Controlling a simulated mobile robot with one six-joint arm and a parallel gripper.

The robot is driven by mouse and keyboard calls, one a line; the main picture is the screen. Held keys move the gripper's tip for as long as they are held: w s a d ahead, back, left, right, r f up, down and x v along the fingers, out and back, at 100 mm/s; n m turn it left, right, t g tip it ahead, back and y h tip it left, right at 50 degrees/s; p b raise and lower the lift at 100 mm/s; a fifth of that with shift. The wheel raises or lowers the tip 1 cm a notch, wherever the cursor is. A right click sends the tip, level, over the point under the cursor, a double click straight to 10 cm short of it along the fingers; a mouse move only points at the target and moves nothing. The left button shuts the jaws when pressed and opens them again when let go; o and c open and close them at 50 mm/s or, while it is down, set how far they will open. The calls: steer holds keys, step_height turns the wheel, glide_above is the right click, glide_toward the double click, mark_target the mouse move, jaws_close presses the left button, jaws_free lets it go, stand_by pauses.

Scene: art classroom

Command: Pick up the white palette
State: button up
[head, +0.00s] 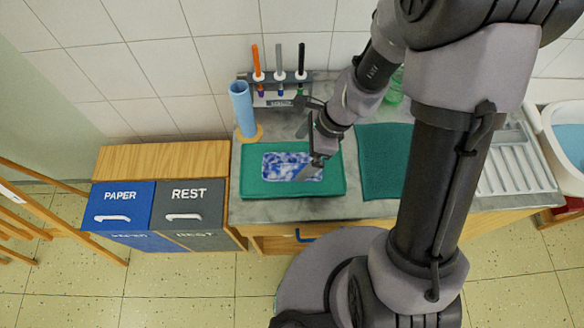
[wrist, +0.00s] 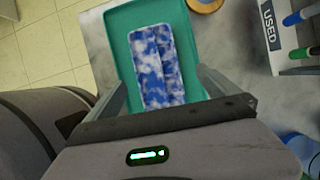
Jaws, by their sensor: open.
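A rectangular slab with rounded corners, mottled blue and white (head: 283,165), lies flat in a green tray (head: 253,188) on the grey counter. It also shows in the wrist view (wrist: 153,50), with the green tray (wrist: 119,25) around it. No plain white palette is visible; I cannot tell whether this slab is the palette. My gripper (head: 308,172) is over the right part of the slab in the head view. In the wrist view my gripper (wrist: 162,76) has its fingers apart, one on each side of the slab, with nothing held.
Behind the tray stand a blue cylinder (head: 241,108) and a rack (head: 285,100) with brushes, labelled USED in the wrist view (wrist: 270,25). A dark green mat (head: 380,150) and ribbed drainer (head: 512,165) lie to the right. PAPER (head: 120,205) and REST (head: 190,205) bins stand left.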

mark_target(288, 168)
steer(key=b+x, duration=0.1)
steer(key=x, duration=0.1)
steer(key=b+x, duration=0.2)
steer(key=x, duration=0.1)
steer(key=shift+s+a+f, duration=0.15)
steer(key=shift+s+a, duration=0.15)
steer(key=shift+a, duration=0.1)
steer(key=c, duration=1.5)
